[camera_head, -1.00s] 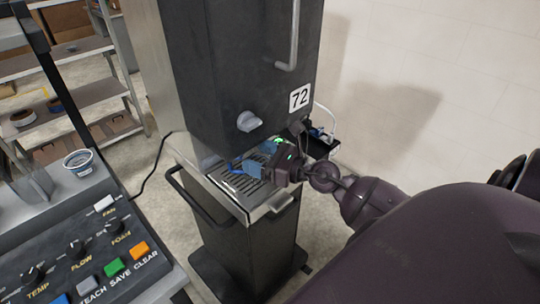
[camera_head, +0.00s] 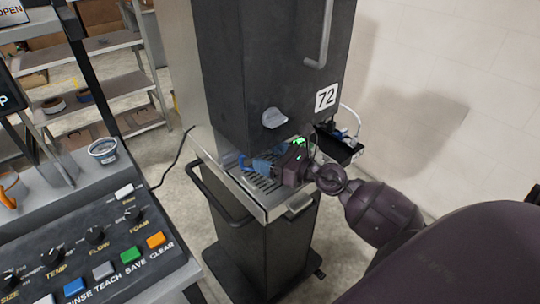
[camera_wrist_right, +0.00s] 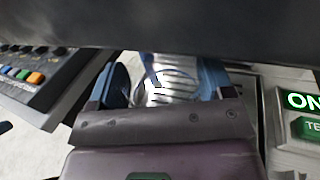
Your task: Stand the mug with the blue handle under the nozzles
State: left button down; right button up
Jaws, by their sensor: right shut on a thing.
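My right gripper (camera_head: 260,166) reaches in from the right, low under the black machine housing (camera_head: 250,70) marked 72 and over the slotted drip tray (camera_head: 229,187). It is shut on the mug. Only the mug's blue handle (camera_head: 243,162) shows in the head view, at the gripper's left. In the right wrist view a blue curved handle (camera_wrist_right: 152,74) and a pale, shiny mug body (camera_wrist_right: 172,92) show between the blue fingers. I cannot tell whether the mug touches the tray. The nozzles are hidden by the housing. My left gripper is out of view.
A control panel (camera_head: 112,246) with knobs and coloured buttons fills the lower left. Shelves (camera_head: 100,45) stand at the back left.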

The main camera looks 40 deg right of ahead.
jog(key=shift+f, duration=0.25)
jog(key=shift+f+b, duration=0.3)
jog(key=shift+b, duration=0.15)
jog(key=shift+f, duration=0.1)
jog(key=o, duration=1)
jog(key=shift+o, duration=0.2)
jog(key=shift+s+d+f, duration=0.1)
jog(key=shift+s+d, duration=0.15)
jog(key=shift+s, duration=0.25)
jog(key=b+v, duration=0.3)
jog(key=v, duration=0.5)
jog(key=shift+s+d+b, duration=0.15)
jog(key=shift+s+b, duration=0.2)
jog(key=shift+s+d, duration=0.2)
jog(key=shift+s, duration=0.25)
